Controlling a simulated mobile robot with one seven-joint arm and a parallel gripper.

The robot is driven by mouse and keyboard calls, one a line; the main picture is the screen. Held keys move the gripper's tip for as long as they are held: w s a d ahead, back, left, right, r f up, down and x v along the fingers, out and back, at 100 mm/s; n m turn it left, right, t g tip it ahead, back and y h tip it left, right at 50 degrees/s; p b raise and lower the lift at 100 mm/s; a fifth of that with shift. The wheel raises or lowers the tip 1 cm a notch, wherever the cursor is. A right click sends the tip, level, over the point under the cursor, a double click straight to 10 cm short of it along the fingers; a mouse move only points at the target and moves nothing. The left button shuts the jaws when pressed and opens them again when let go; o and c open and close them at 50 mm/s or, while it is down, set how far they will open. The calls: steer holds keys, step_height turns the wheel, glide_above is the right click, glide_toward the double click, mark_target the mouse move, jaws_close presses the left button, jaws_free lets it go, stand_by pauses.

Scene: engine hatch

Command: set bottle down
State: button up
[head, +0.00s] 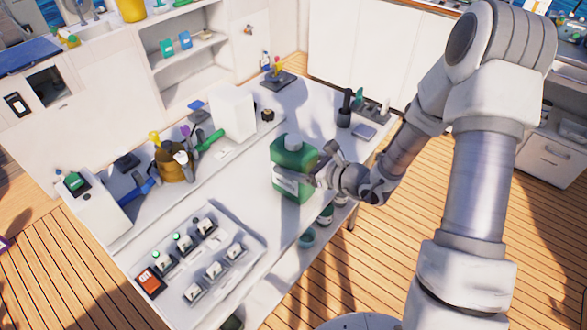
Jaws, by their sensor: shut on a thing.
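The bottle (289,178) is a squarish green container with a pale cap (293,141) and a white label on its front. It stands upright, over or on the white worktop (240,180) near its right edge. I cannot tell whether its base touches the surface. My gripper (318,172) reaches in from the right and is shut on the bottle's right side. The fingertips are small and partly hidden against the bottle.
A tray of small switch-like parts (200,255) lies at the worktop's near left. A black item (345,108) stands farther right. Bare worktop lies left of the bottle.

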jaws_close()
steer(key=shift+r, duration=0.1)
